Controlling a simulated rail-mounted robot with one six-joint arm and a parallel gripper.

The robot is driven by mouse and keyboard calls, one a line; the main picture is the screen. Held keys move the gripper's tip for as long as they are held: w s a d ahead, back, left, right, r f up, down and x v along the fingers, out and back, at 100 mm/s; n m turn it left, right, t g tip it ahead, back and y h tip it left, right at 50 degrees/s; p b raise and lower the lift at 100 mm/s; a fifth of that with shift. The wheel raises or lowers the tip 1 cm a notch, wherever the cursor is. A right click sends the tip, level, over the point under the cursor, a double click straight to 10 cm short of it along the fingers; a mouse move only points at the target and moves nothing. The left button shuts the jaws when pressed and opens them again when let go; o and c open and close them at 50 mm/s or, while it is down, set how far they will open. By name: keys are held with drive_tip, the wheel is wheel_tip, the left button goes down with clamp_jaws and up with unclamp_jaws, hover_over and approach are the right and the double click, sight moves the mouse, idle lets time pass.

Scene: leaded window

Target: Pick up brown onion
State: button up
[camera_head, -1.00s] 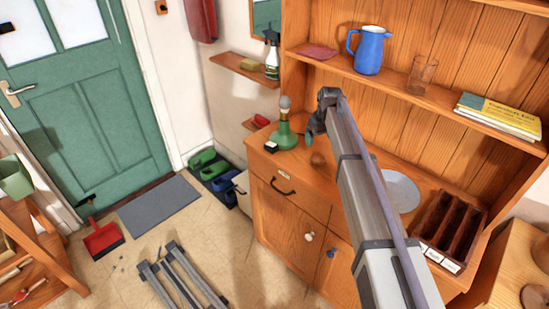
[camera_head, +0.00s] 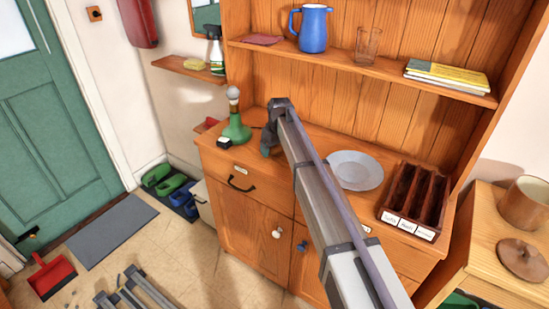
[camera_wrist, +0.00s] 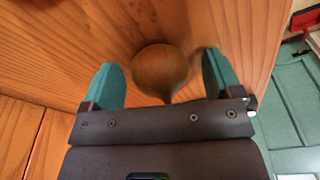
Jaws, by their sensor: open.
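The brown onion (camera_wrist: 160,72) is a round brown bulb in the wrist view, against the orange wood of the dresser worktop (camera_wrist: 75,45). My gripper (camera_wrist: 160,66) is open, with its teal finger pads on either side of the onion. A small gap shows between the onion and each pad; I cannot tell how deep the onion sits between them. In the head view my gripper (camera_head: 268,143) is low over the dresser worktop, right of the green lamp base, and the onion is hidden behind my gripper and arm.
A green lamp (camera_head: 235,128) stands just left of my gripper. A grey plate (camera_head: 355,171) and a dark divided tray (camera_head: 414,202) are to the right. The shelf above holds a blue jug (camera_head: 312,30), a glass (camera_head: 367,45) and books (camera_head: 446,77).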

drive_tip(key=c, duration=1)
wheel_tip(320, 180, up, 10)
drive_tip(key=p, duration=1)
drive_tip(key=shift+r+p, duration=0.25)
drive_tip(key=shift+p, duration=0.15)
drive_tip(key=shift+f, duration=0.2)
